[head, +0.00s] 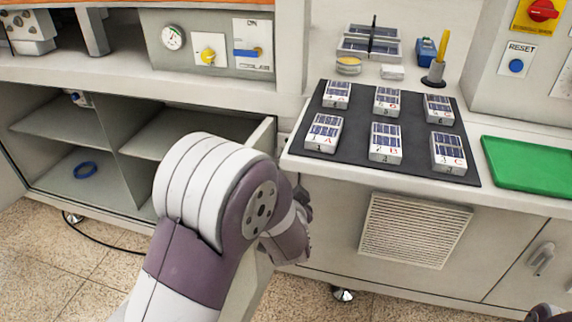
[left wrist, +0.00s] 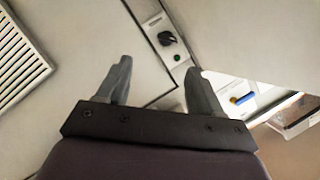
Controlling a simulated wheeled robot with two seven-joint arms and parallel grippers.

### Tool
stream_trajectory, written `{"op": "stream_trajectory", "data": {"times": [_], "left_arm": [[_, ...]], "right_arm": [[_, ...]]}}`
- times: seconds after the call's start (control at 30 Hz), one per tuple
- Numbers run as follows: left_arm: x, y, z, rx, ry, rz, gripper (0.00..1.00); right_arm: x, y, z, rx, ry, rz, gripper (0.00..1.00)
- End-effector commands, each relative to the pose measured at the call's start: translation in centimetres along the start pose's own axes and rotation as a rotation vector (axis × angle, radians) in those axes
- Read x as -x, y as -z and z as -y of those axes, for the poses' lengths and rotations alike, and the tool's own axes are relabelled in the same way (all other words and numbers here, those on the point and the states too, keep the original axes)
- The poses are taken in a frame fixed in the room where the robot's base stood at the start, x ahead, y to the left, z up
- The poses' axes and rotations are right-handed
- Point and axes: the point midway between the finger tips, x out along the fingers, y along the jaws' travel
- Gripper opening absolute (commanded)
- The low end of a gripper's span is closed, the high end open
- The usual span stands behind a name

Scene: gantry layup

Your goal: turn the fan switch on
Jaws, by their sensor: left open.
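In the left wrist view a black rotary knob (left wrist: 167,38) sits on a narrow pale switch plate (left wrist: 152,24), with a small green button or lamp (left wrist: 177,57) beside it. I take this knob to be the fan switch; its pointer direction is too small to tell. My left gripper (left wrist: 158,68) is open and empty, its fingers apart and pointing toward the cabinet face by the plate. The knob appears beyond the fingertips, not between them in a grip. In the head view my left arm hides the plate, and my left gripper (head: 301,208) shows only partly.
A louvred vent (head: 413,230) is on the cabinet front, right of my left gripper. Above is a worktop with a dark mat (head: 318,158) holding several labelled blocks. A green tray (head: 525,165) lies right. Open shelves (head: 62,128) and a blue-handled valve panel (head: 253,28) are left.

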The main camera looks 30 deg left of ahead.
Motion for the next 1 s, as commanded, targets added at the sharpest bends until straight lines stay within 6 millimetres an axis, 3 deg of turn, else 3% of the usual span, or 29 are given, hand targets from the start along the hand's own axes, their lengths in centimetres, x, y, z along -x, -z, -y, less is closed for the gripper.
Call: {"op": "stream_trajectory", "data": {"times": [0.17,0.4,0.5,0.7,1.0], "left_arm": [[-2.6,-0.1,0.7,-0.035,0.048,-0.011,0.66],[-8.9,0.0,0.9,-0.035,0.044,-0.013,0.66],[-10.7,0.1,1.0,-0.034,0.043,-0.013,0.66],[-12.5,0.3,1.2,-0.034,0.040,-0.013,0.66],[-12.7,0.4,1.2,-0.034,0.040,-0.014,0.63]], "right_arm": [[-1.1,-0.1,0.0,0.000,0.000,0.000,0.43],[-3.0,-0.4,0.0,0.000,0.000,0.000,0.43],[-3.4,-0.4,0.0,0.000,0.000,0.000,0.43],[-3.7,-0.4,0.0,0.000,0.000,0.000,0.43],[-3.6,-0.4,0.0,0.000,0.000,0.000,0.43]]}}
